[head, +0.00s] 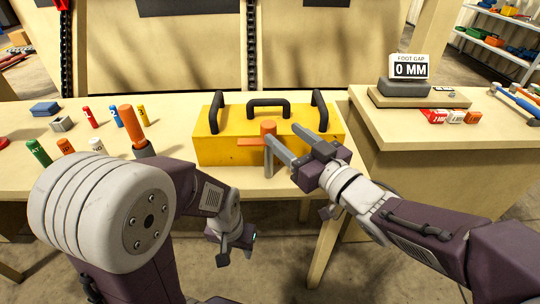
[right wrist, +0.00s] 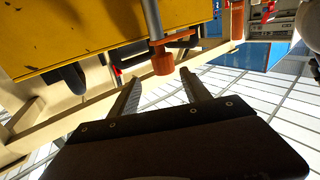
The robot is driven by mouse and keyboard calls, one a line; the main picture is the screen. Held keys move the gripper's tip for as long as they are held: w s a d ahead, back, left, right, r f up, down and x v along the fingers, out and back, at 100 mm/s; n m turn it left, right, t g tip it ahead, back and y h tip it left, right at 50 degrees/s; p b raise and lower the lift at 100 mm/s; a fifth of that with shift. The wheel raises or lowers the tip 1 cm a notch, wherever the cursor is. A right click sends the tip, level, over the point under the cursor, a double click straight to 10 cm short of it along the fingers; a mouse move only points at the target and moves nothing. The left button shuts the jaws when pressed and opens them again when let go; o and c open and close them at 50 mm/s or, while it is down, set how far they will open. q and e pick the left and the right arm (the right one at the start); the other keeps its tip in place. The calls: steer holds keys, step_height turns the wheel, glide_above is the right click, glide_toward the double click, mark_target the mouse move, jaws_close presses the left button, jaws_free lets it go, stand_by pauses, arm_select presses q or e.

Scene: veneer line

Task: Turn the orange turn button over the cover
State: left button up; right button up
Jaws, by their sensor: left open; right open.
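The yellow cover (head: 222,150) with black handles sits at the table's front edge. The orange turn button (head: 268,128) stands on a grey post at the cover's front side. Its orange bar points left in the head view, along the cover's front; whether it overlaps the cover I cannot tell. My right gripper (head: 281,134) is open, its fingers reaching toward the knob. In the right wrist view the orange knob (right wrist: 163,63) lies just beyond and between the open fingertips (right wrist: 160,78), with no clear contact. My left gripper (head: 235,252) is open and empty, low in front of the table.
A side table (head: 400,130) at right bears a sign reading 0 MM (head: 410,68) and small boxes (head: 450,117).

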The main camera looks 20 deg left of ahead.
steer(key=shift+s+a+f, duration=0.2)
steer(key=shift+a+f, duration=0.2)
steer(key=shift+f, duration=0.2)
steer(key=shift+a+r, duration=0.1)
steer(key=x, duration=0.9)
jaws_close()
stand_by(0.7)
